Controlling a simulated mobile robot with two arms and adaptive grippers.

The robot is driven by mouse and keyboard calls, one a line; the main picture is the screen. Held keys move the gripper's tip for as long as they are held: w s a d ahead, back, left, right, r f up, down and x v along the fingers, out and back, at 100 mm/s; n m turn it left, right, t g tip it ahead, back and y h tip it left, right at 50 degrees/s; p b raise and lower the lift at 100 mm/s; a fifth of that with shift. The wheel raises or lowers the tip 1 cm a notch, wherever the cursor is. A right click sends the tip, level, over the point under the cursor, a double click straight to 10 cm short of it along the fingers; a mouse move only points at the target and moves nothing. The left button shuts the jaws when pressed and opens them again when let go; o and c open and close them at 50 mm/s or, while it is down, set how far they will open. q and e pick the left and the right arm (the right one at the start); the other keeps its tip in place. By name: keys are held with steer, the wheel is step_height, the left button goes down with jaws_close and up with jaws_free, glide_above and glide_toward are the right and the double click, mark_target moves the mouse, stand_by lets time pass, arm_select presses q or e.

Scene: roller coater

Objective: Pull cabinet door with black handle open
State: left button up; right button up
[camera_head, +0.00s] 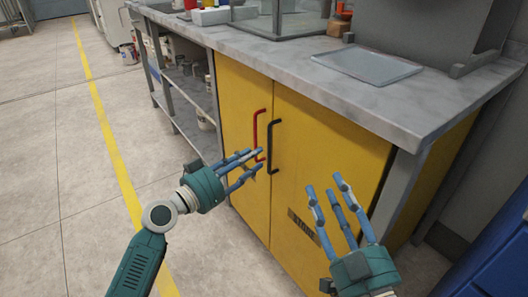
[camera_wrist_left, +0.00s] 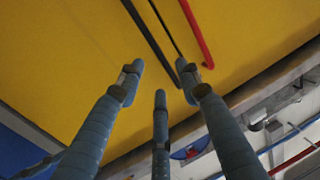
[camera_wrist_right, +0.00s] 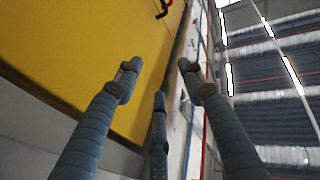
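The yellow cabinet's right door (camera_head: 325,150) is closed and bears the black handle (camera_head: 273,145), upright near its left edge. The black handle also shows in the left wrist view (camera_wrist_left: 150,35), and its end shows in the right wrist view (camera_wrist_right: 164,9). My left gripper (camera_head: 255,158) is open and empty, its fingers pointing toward the cabinet at the handles' lower ends. I cannot tell whether a fingertip touches a handle. My right gripper (camera_head: 329,185) is open and empty, in front of the right door's lower right part.
The left door (camera_head: 237,105), also closed, has a red handle (camera_head: 259,130) close beside the black one. The grey countertop (camera_head: 300,70) overhangs the doors. Open shelves (camera_head: 185,95) stand left of the cabinet. A blue container (camera_head: 495,250) is at the lower right. The floor at left is clear.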

mark_target(270, 147)
arm_select(q)
steer(key=x, duration=0.4)
steer(key=shift+w+d, duration=0.65)
steer(key=shift+w, duration=0.05)
arm_select(e)
steer(key=shift+s+r+t, duration=0.2)
steer(key=shift+r+t, duration=0.15)
steer(key=shift+r, duration=0.35)
steer(key=shift+s+r+t, duration=0.15)
steer(key=shift+r+t, duration=0.2)
steer(key=shift+r, duration=0.35)
steer(key=shift+a, duration=0.1)
arm_select(q)
jaws_close()
